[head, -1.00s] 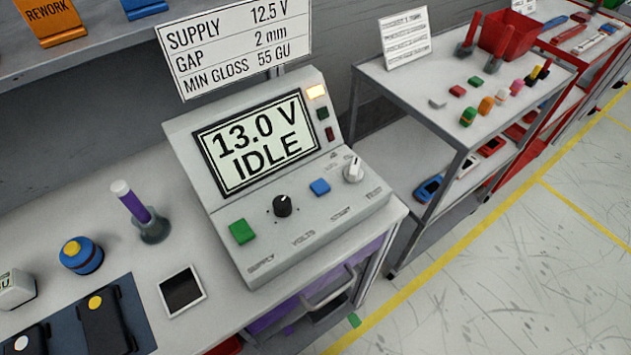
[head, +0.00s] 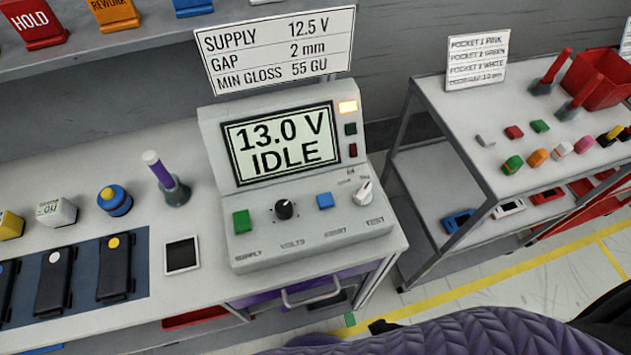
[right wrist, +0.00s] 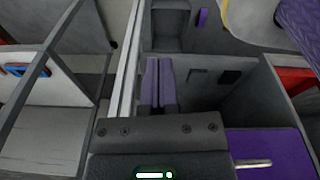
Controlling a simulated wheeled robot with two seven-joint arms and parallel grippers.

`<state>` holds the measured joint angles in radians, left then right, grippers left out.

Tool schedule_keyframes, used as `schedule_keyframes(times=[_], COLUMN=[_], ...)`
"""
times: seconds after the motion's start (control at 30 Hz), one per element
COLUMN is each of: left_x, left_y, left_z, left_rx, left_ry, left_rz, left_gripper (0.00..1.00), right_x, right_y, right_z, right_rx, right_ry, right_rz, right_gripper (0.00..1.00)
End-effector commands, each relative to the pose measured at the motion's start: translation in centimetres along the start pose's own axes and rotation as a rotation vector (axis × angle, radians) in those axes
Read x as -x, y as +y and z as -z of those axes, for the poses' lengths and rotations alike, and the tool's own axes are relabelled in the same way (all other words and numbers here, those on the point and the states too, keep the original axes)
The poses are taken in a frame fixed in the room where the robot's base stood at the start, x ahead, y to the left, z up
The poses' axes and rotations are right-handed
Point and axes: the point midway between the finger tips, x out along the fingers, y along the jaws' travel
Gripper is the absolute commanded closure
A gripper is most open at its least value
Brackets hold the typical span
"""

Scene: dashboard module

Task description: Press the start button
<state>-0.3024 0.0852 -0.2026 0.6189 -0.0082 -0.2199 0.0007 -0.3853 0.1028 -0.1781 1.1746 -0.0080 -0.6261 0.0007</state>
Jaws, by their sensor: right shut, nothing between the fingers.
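The grey dashboard module (head: 300,256) stands on the bench with its screen (head: 279,145) reading "13.0 V IDLE". On its sloping panel are a green button (head: 241,221), a black knob (head: 285,210), a blue button (head: 324,201) and a white knob (head: 363,192). The label below the blue button is small and blurred; it may read START. My right gripper (right wrist: 160,85) shows in the right wrist view with its two purple fingers together and empty. No panel button shows in that view. My left gripper is out of view.
A sign (head: 275,50) stands behind the module. Black devices (head: 114,268), a small framed dark panel (head: 182,255) and a purple-handled tool (head: 167,178) are to its left. A grey cart (head: 440,110) with small parts stands to the right, across a gap.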

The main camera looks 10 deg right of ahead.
Motion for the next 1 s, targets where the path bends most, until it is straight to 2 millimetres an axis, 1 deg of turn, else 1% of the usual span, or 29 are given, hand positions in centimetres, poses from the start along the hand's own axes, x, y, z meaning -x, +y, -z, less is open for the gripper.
schedule_keyframes(times=[0.03, 0.17, 0.2, 0.27, 0.3, 0.37, 0.4, 0.47, 0.5, 0.57, 0.6, 0.67, 0.7, 0.77, 0.8, 0.83, 0.87, 0.9, 1.0], left_x=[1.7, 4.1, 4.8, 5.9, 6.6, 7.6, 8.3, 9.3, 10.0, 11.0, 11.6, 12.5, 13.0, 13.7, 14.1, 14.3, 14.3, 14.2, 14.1], left_y=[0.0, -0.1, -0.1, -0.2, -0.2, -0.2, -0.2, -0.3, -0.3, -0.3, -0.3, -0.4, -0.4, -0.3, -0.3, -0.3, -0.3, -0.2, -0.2], left_z=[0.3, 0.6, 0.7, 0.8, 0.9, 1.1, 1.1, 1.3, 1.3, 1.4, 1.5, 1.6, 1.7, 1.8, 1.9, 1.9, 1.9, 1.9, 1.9], left_rx=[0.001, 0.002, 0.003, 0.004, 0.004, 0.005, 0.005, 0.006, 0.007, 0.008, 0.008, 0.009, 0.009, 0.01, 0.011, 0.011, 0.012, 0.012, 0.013], left_ry=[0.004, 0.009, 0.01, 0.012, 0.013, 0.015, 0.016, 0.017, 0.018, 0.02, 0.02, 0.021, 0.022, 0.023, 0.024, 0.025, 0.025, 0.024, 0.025], left_rz=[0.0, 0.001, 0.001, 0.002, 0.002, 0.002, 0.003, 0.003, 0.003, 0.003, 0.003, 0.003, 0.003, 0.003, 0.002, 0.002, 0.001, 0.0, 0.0], left_gripper=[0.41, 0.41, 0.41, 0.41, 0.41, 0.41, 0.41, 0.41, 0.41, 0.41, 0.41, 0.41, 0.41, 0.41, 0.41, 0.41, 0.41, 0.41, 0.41], right_x=[2.6, 7.9, 9.6, 12.3, 14.1, 16.8, 18.6, 21.3, 23.1, 25.6, 27.3, 29.5, 30.7, 32.0, 32.5, 32.4, 31.9, 31.2, 30.2], right_y=[0.1, 0.3, 0.4, 0.5, 0.6, 0.6, 0.6, 0.4, 0.2, -0.1, -0.6, -1.5, -2.3, -3.7, -4.5, -4.8, -4.6, -3.8, -1.4], right_z=[1.5, 4.9, 5.9, 7.2, 8.1, 9.4, 10.2, 11.4, 12.3, 13.8, 14.8, 16.6, 17.9, 20.1, 21.7, 23.0, 24.1, 25.4, 27.3], right_rx=[-0.003, -0.011, -0.011, -0.01, -0.007, 0.002, 0.013, 0.039, 0.065, 0.121, 0.175, 0.283, 0.379, 0.56, 0.713, 0.841, 0.949, 1.057, 1.176], right_ry=[0.017, 0.048, 0.059, 0.074, 0.085, 0.105, 0.121, 0.147, 0.17, 0.21, 0.243, 0.304, 0.354, 0.44, 0.507, 0.564, 0.61, 0.66, 0.723], right_rz=[-0.001, -0.003, -0.004, -0.003, -0.002, 0.001, 0.005, 0.013, 0.023, 0.039, 0.056, 0.085, 0.107, 0.142, 0.159, 0.166, 0.16, 0.139, 0.075], right_gripper=[1.0, 1.0, 1.0, 1.0, 1.0, 1.0, 1.0, 1.0, 1.0, 1.0, 1.0, 1.0, 1.0, 1.0, 1.0, 1.0, 1.0, 1.0, 1.0])
